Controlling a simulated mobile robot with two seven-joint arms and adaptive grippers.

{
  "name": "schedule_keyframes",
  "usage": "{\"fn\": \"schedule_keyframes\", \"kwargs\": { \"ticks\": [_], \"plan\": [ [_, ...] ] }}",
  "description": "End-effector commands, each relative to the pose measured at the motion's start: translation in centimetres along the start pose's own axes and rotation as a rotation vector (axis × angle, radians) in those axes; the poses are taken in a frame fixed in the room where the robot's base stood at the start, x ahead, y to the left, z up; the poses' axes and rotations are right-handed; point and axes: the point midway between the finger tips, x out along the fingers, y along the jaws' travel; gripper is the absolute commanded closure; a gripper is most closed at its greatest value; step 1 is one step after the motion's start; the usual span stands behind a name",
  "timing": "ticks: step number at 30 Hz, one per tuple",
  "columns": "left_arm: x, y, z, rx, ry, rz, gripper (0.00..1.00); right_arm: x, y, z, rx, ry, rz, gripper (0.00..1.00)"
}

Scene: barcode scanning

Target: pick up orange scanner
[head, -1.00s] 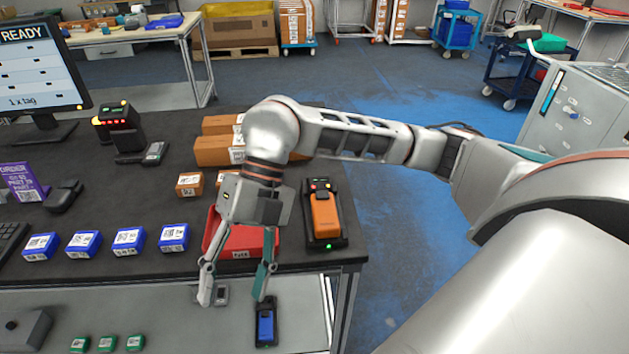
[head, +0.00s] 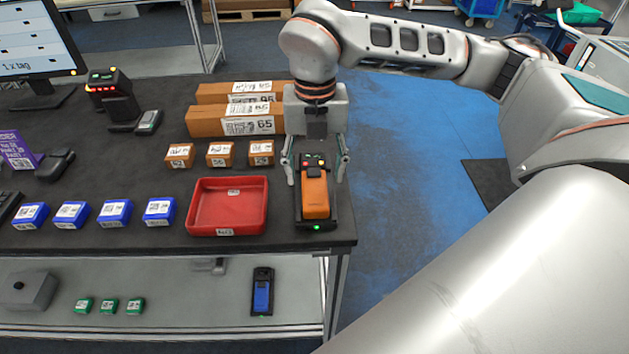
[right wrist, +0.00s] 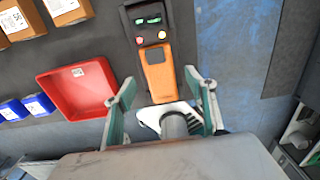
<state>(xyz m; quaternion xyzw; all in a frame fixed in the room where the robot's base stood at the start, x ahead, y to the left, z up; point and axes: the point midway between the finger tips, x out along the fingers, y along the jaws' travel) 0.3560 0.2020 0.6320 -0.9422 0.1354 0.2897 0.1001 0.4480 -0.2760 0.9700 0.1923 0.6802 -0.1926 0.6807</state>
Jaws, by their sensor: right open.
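The orange scanner (head: 315,195) lies in its black cradle (head: 302,224) at the right end of the dark table, with a green light at the cradle's front edge. My right gripper (head: 317,182) is open, with one finger on each side of the upper part of the cradle in the head view. In the right wrist view the orange scanner (right wrist: 160,72) lies ahead of the open fingers of my right gripper (right wrist: 160,90), and nothing is between them. I cannot tell the gripper's height above the scanner. My left gripper is not in view.
A red tray (head: 193,213) stands just left of the cradle. Small brown boxes (head: 220,154) and long cartons (head: 235,122) lie behind it, and several blue boxes (head: 115,213) to its left. A blue scanner (head: 262,293) sits on the lower shelf. The table's right edge is close.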

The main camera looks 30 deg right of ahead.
Motion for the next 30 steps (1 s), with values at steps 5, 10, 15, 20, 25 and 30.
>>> {"fn": "schedule_keyframes", "kwargs": {
  "ticks": [5,10,15,20,25,30],
  "plan": [
    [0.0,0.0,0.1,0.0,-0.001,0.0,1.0,2.6,0.0,-0.4,0.0,0.004,-0.002,0.44],
    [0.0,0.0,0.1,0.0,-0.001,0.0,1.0,3.5,0.1,-0.3,0.0,0.001,0.0,0.44],
    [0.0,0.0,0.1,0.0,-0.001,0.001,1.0,3.5,0.1,-0.3,-0.001,0.001,0.0,0.44],
    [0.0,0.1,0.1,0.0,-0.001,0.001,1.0,3.5,0.1,-0.3,-0.001,0.001,0.0,0.81],
    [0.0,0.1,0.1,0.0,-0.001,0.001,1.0,3.4,0.1,-0.3,-0.001,0.0,0.001,0.92],
    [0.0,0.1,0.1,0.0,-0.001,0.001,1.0,3.4,0.1,-0.3,-0.001,0.0,0.001,0.92]
  ]
}}
